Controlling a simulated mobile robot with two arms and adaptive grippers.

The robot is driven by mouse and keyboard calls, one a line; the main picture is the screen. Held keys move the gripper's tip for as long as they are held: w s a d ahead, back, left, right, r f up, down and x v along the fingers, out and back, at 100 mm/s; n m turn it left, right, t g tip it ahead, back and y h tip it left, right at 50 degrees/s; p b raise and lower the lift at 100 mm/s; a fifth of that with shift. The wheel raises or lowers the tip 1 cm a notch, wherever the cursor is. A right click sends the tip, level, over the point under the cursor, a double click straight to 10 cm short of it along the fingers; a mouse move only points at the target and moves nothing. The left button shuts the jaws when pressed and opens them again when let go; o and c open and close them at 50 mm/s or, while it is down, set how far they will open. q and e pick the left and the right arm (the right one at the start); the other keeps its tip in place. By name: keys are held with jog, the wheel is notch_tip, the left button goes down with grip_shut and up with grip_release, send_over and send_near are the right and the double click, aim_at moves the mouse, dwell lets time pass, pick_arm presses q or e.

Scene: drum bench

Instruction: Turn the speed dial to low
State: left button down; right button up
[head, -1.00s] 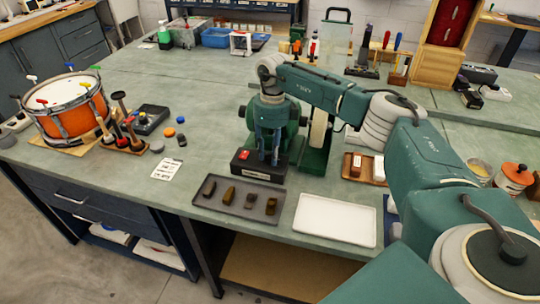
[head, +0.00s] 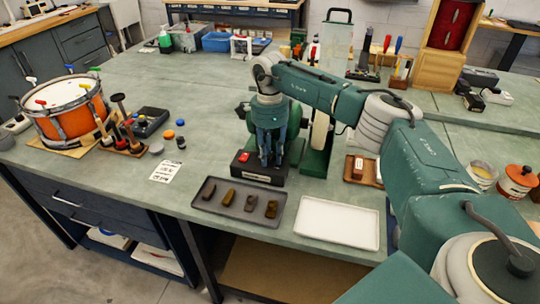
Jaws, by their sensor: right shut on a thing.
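A black control box (head: 258,178) with a pale label on its front stands at the front of the bench. A red switch (head: 244,157) shows at the left of its top. My right gripper (head: 271,162) points straight down onto the right part of the box top. Its fingers are shut on the speed dial, which they hide, so I cannot read the dial's setting. A green bench machine (head: 297,118) stands just behind the box, partly covered by my right arm. My left gripper is not in view.
A dark tray (head: 230,208) with several small brown and grey pieces lies in front of the box. A white tray (head: 337,222) lies to the right. An orange drum (head: 75,122) and a mallet rack (head: 124,146) stand at the left.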

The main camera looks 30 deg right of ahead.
aim_at(272, 153)
jog(key=shift+s+d+n, duration=0.1)
jog(key=shift+d+n, duration=0.1)
jog(key=shift+n, duration=0.1)
jog(key=o, duration=1.2)
jog(key=shift+d, duration=0.1)
jog(key=shift+c, duration=0.2)
jog(key=shift+r, duration=0.5)
notch_tip(272, 153, up, 11)
jog(key=shift+w, duration=0.3)
jog(key=shift+d+f, duration=0.1)
